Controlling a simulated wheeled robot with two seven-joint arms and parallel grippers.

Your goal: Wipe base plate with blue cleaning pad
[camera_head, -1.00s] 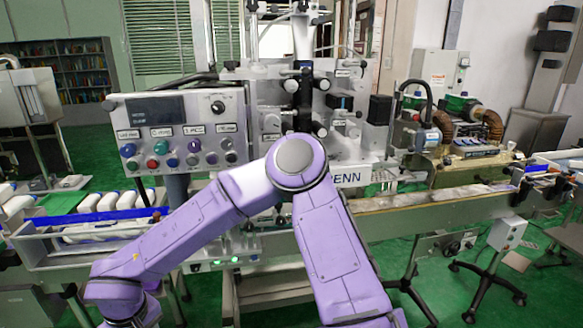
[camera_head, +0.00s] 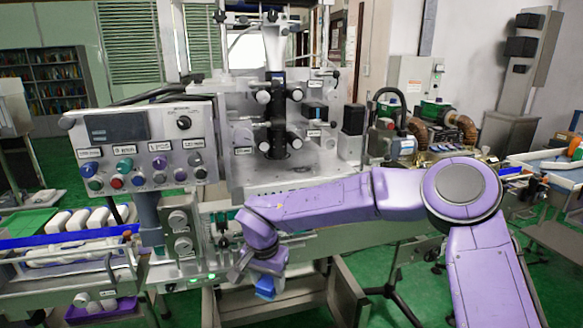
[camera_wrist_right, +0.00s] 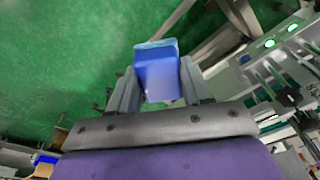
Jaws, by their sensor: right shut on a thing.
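My right gripper (camera_head: 255,277) is at the end of the purple arm, in front of the machine at lower centre of the head view. It is shut on the blue cleaning pad (camera_head: 265,287), which hangs below the fingers. In the right wrist view the pad (camera_wrist_right: 157,75) sits between the two grey fingers, with green floor behind it. The pad appears clear of any surface. The machine's flat base plate (camera_head: 285,180) seems to lie behind my right forearm, partly hidden. My left gripper is not in view.
A control panel (camera_head: 148,148) with buttons stands at the left. A tray (camera_head: 70,262) with white bottles is at the lower left. A conveyor runs along the machine's front, partly hidden by my arm. A grey metal frame (camera_head: 345,293) stands below.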

